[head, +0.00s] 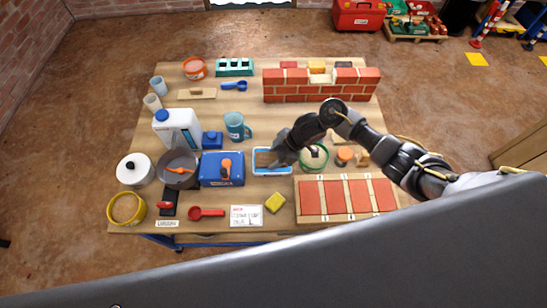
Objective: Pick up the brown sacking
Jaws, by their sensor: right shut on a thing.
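My right gripper (277,161) comes in from the right and reaches down over a small blue-rimmed tray (272,173) near the middle of the table. A patch of brown, which looks like the brown sacking (263,158), shows inside the tray just left of the fingers. The gripper is shut on it, though the fingertips are dark and small and the grip itself is partly hidden by the hand. My left gripper is not in view.
The wooden table (140,215) is crowded. A brick wall (320,90) stands at the back right, and a board of red bricks (345,197) lies at the front right.

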